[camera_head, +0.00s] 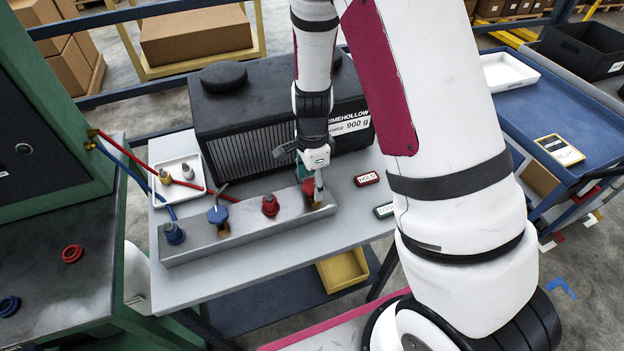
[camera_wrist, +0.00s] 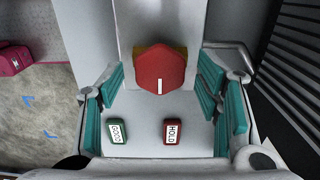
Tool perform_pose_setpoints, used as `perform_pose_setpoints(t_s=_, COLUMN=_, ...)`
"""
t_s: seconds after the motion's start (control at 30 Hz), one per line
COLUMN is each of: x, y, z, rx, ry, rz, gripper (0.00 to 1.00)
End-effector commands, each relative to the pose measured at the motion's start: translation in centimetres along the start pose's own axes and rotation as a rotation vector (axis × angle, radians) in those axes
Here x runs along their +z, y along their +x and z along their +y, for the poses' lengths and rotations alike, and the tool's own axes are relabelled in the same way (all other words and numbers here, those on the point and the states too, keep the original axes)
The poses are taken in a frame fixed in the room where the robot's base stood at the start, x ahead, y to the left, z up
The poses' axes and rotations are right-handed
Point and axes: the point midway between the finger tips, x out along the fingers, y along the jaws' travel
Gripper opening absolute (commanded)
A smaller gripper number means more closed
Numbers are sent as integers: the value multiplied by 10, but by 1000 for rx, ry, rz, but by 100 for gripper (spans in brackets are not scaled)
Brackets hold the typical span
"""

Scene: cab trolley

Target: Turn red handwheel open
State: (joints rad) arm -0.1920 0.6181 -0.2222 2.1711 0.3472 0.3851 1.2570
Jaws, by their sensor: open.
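The red handwheel (camera_head: 308,187) sits at the right end of the grey manifold block (camera_head: 250,232), partly hidden by my gripper (camera_head: 313,172) in the head view. In the wrist view the red handwheel (camera_wrist: 159,68) is a rounded, many-sided knob with a white mark pointing down the picture. A yellow-brown part shows behind it. My gripper (camera_wrist: 161,88) is open, its teal pads left and right of the handwheel. Gaps show between the pads and the handwheel in the wrist view. I cannot tell how deep the handwheel lies between them.
A blue-handled valve (camera_head: 217,214), a red fitting (camera_head: 269,205) and a blue fitting (camera_head: 173,233) also stand on the block. A black ribbed unit (camera_head: 240,110) stands close behind. Red HOLD (camera_head: 367,179) and green GOOD (camera_head: 384,210) tags lie right. Hoses cross left by a white tray (camera_head: 157,205).

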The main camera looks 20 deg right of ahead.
Motion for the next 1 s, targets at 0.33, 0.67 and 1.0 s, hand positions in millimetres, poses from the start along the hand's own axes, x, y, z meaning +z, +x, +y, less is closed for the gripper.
perform_pose_setpoints(t_s=0.33, x=0, y=0, z=0, rx=0, ry=0, rz=0, gripper=18)
perform_pose_setpoints(t_s=0.67, x=0, y=0, z=0, rx=0, ry=-19, rz=0, gripper=11)
perform_pose_setpoints(t_s=1.0, x=0, y=0, z=0, rx=0, ry=-200, rz=0, gripper=11)
